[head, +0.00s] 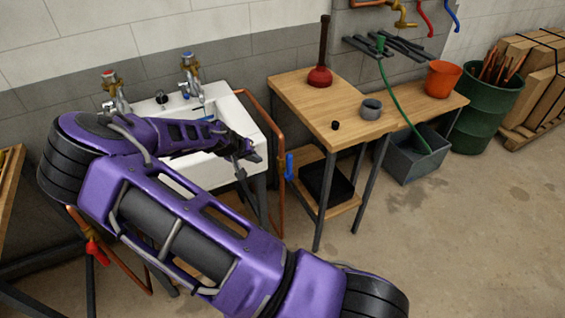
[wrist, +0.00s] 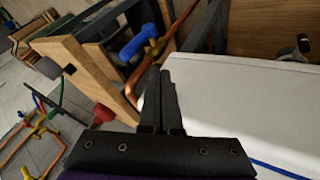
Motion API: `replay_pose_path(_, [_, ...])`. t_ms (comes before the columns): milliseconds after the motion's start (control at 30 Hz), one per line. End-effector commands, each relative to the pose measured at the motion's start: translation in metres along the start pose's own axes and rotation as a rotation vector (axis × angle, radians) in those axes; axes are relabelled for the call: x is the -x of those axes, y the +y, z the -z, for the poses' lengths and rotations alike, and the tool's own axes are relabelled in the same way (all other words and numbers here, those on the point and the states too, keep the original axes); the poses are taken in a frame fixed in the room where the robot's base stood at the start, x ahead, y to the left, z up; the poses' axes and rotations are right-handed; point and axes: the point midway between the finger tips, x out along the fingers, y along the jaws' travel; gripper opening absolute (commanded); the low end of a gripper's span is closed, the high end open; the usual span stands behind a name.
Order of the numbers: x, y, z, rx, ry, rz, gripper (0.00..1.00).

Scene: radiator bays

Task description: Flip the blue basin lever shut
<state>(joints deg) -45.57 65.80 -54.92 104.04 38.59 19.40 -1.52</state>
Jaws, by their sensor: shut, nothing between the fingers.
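The blue basin lever (head: 289,167) is on the copper pipe to the right of the white basin (head: 262,112). In the head view it stands upright, roughly along the pipe. In the wrist view the blue lever (wrist: 138,42) sits on a brass valve body (wrist: 157,48), beyond my fingertips and slightly left. My gripper (head: 254,157) is shut and empty at the basin's right front edge, left of the lever and apart from it. The shut fingers also show in the wrist view (wrist: 160,82).
A red lever (head: 95,250) is on another pipe at lower left. A wooden bench (head: 310,95) with a plunger (head: 320,75) stands close to the right of the pipe. The basin rim is close beside my fingers. Open floor lies in front of the bench.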

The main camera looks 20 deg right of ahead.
Motion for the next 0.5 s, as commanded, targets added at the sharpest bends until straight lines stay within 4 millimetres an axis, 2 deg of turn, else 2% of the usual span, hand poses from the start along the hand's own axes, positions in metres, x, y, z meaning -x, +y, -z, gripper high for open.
replay_pose_path(167, [-0.004, 0.000, 0.000, -0.001, -0.001, 0.000, 0.00])
replay_pose_path(267, [-0.015, 0.001, -0.001, 0.000, -0.002, -0.001, 0.00])
replay_pose_path(500, [-0.062, 0.001, -0.001, -0.002, -0.003, -0.002, 0.00])
